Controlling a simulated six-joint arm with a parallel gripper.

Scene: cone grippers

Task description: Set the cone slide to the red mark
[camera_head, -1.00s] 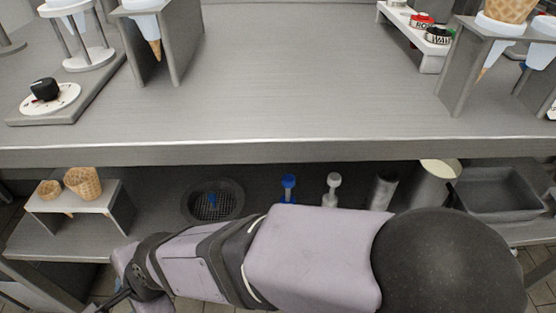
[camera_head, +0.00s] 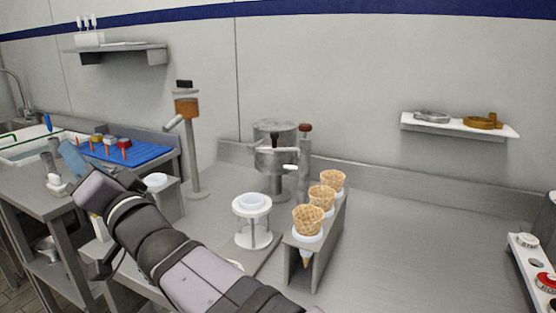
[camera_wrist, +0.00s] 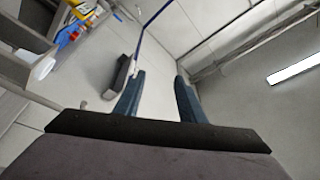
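My gripper (camera_wrist: 160,78) shows in the wrist view with its two blue-grey fingers apart and nothing between them. In the head view my arm reaches to the left, and the gripper end (camera_head: 73,157) is beside the blue tray, away from the cone stand. Several waffle cones (camera_head: 308,220) sit in a row in a grey cone stand (camera_head: 335,230). A white round holder on legs (camera_head: 252,222) stands left of it. I cannot pick out a cone slide or a red mark in the current views. My arm hides part of the counter in front.
A metal machine (camera_head: 275,150) and a post with an orange-brown box (camera_head: 187,105) stand behind. A blue tray (camera_head: 130,152) lies left. Wall shelves (camera_head: 460,125) hang above. A white rack (camera_head: 528,262) is at right. The counter right of the cones is clear.

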